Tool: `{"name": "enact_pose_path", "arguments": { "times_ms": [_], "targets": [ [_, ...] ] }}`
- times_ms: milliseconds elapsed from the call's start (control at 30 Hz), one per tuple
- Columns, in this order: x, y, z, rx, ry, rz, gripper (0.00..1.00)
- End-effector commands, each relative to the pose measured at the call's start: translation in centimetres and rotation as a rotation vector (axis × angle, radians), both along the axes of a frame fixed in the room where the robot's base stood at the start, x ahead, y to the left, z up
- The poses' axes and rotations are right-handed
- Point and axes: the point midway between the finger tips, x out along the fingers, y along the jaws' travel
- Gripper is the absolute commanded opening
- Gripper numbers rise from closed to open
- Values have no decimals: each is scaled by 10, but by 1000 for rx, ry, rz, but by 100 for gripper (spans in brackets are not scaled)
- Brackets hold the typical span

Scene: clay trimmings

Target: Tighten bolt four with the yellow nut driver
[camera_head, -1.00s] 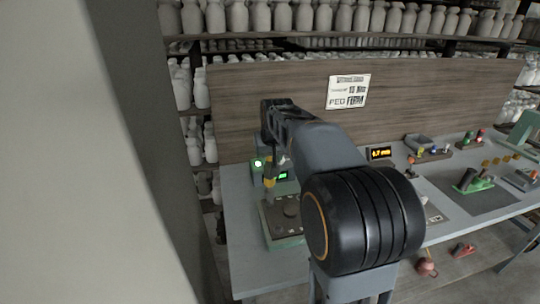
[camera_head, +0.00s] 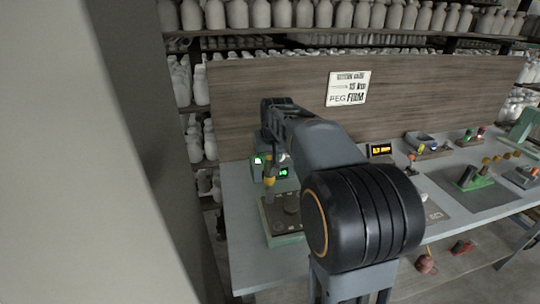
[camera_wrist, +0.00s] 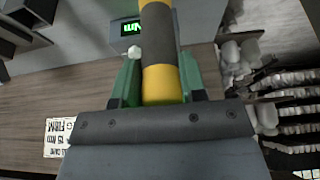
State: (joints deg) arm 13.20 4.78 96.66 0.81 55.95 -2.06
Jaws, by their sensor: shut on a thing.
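The yellow nut driver (camera_wrist: 162,86), with yellow and dark grey bands, sits between the two green fingers of my gripper (camera_wrist: 160,72) in the wrist view. My gripper is shut on it. In the head view the driver (camera_head: 269,181) hangs roughly upright below my gripper (camera_head: 271,155), over the back left part of a green-edged fixture (camera_head: 286,240) with a dark top. A round knob-like part stands on the fixture. The bolts are too small to tell apart, and I cannot tell whether the driver's tip touches one.
A box with a lit green display (camera_head: 284,172) stands behind the fixture. An orange display (camera_head: 381,149) stands right of my arm. A sign (camera_head: 348,88) hangs on the wooden back panel. Trays and tools fill the right of the bench (camera_head: 244,262); its front left is clear.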

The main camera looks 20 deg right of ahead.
Motion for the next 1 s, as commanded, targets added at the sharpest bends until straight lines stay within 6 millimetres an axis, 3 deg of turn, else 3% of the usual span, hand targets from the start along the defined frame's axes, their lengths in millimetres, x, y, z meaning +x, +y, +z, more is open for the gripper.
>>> {"name": "enact_pose_path", "arguments": {
  "times_ms": [1000],
  "targets": [
    [0, 0, -5, -1, -3, 0, 10]
  ]
}}
